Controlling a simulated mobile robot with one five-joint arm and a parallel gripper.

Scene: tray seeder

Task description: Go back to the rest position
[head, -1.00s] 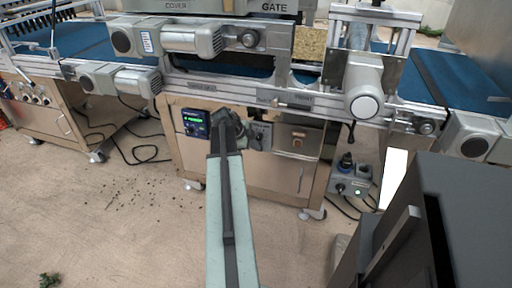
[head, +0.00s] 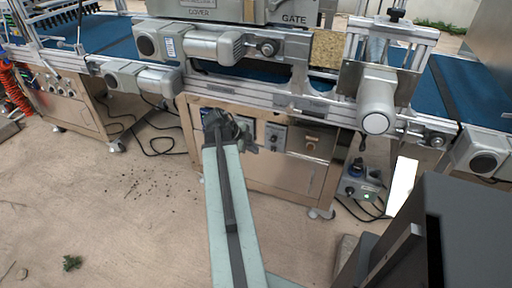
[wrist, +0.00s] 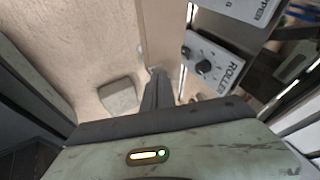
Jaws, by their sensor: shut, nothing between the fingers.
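My gripper (head: 220,124) is at the end of my pale green arm, in front of the seeder's steel cabinet (head: 290,172) in the head view. It holds nothing. In the wrist view its fingers (wrist: 157,74) are together, pointing away from the camera. A control box marked ROLLER (wrist: 212,62) with a black knob is just to their right. The arm and gripper hide part of the cabinet's control panel in the head view. I cannot tell whether the gripper touches the panel.
The tray seeder with its blue belt (head: 467,85) spans the back. A grey control box (head: 361,188) with cables sits low at the right. A dark block (head: 475,235) fills the lower right. Open floor (head: 110,235) lies at the left, with scattered dark specks and loose cables near the machine.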

